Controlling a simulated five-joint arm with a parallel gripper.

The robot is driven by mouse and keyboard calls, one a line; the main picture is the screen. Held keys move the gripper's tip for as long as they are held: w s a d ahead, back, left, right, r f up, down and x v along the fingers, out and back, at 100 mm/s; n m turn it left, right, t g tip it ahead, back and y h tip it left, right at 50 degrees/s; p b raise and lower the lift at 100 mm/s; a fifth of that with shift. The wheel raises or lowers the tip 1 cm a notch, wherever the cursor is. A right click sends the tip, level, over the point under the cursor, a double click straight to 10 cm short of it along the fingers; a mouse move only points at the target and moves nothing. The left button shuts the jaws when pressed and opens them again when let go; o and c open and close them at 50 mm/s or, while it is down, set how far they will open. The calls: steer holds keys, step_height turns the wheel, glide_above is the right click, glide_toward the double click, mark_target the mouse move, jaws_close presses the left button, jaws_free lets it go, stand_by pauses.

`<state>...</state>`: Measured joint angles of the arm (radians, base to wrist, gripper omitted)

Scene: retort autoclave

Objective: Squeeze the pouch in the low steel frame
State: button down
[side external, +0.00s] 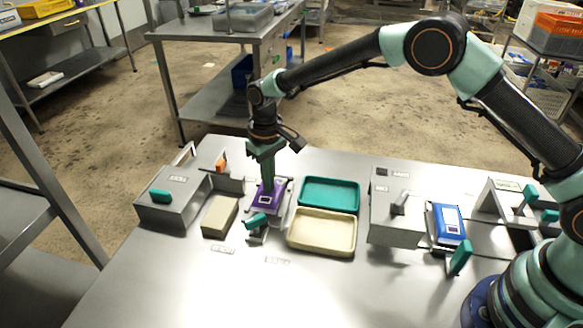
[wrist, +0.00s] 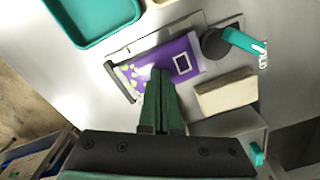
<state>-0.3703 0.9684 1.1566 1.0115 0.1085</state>
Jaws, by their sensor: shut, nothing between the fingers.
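A purple pouch (side external: 266,199) with a white square on its label lies flat in a low steel frame (side external: 284,192) on the bench. In the wrist view the pouch (wrist: 183,65) shows pale green spots at its left end and the frame (wrist: 122,83) has a dark bar there. My gripper (side external: 267,186) points down over the pouch with its fingers together and empty. In the wrist view the fingertips (wrist: 160,74) overlap the middle of the pouch. I cannot tell whether they touch it.
A teal-handled clamp (side external: 257,220) stands at the frame's near end. A beige block (side external: 220,216) is to the left. A teal tray (side external: 329,194) and a cream tray (side external: 322,232) are to the right. A blue pouch (side external: 447,224) lies farther right. The front bench area is clear.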

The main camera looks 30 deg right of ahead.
steer(key=shift+r, duration=3.85)
steer(key=s+d+r+m+t, duration=0.1)
steer(key=s+d+r, duration=0.35)
steer(key=r, duration=0.25)
steer(key=s+d+r+t, duration=0.2)
steer(key=s+d+r, duration=0.1)
steer(key=d+r, duration=0.3)
steer(key=s+d+m+t, duration=0.2)
steer(key=s+d, duration=0.7)
steer(key=s, duration=0.5)
steer(key=shift+r+t, duration=0.2)
steer(key=shift+t, duration=0.1)
